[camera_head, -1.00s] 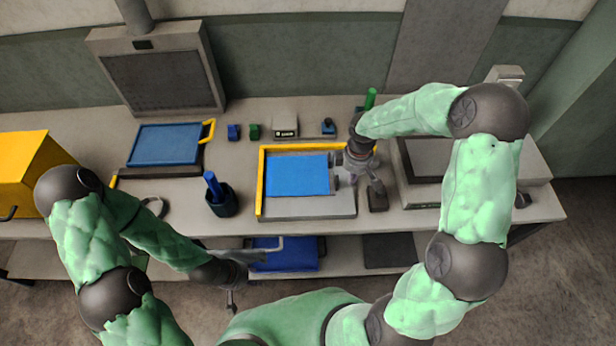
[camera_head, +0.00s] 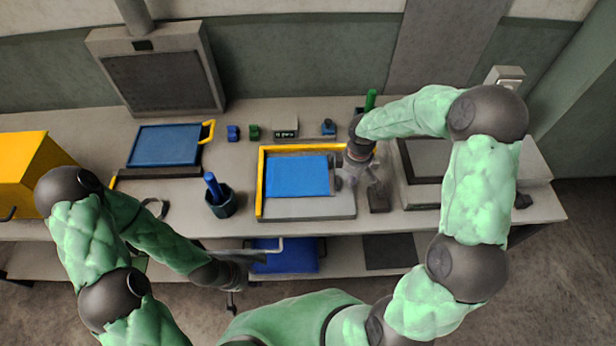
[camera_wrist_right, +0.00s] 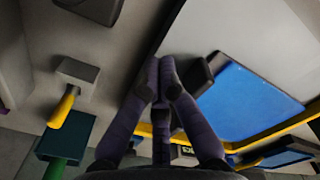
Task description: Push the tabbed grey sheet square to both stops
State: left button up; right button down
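A blue rectangular sheet (camera_head: 297,176) lies on a grey plate (camera_head: 300,208) with yellow stops (camera_head: 262,185) along its left and far sides. A thin grey strip shows at the blue sheet's right edge. I cannot make out a separate grey sheet. The blue sheet also shows in the right wrist view (camera_wrist_right: 245,100), with a dark upright tab-like block (camera_wrist_right: 200,75) at its near edge. My right gripper (camera_wrist_right: 160,78) has its fingertips together just beside that block, apparently empty. In the head view my right gripper is right of the blue sheet. My left gripper (camera_head: 248,258) is low, before the bench edge.
A dark blue cup with a blue handle (camera_head: 220,202) stands left of the plate. A blue tray (camera_head: 165,145) lies further left. A dark block (camera_head: 378,198) is right of the plate, near a grey machine (camera_head: 425,160). Small boxes line the back.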

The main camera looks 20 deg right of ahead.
aim_at(334, 186)
jog(key=shift+a, duration=0.2)
jog(key=shift+w+a+b, duration=0.15)
jog(key=shift+w+a, duration=0.05)
jog(key=shift+a, duration=0.65)
jog(key=shift+w+a+b, duration=0.1)
jog(key=shift+w+a, duration=0.15)
jog(key=shift+a, duration=0.6)
jog(key=shift+w+a+b, duration=0.15)
jog(key=shift+w+a, duration=0.05)
jog(key=shift+a, duration=0.65)
jog(key=shift+d, duration=0.1)
jog(key=shift+s+d, duration=0.15)
jog(key=shift+d, duration=0.4)
jog(key=shift+r+p, duration=3.2)
jog(key=shift+r, duration=0.85)
jog(key=shift+f, duration=0.1)
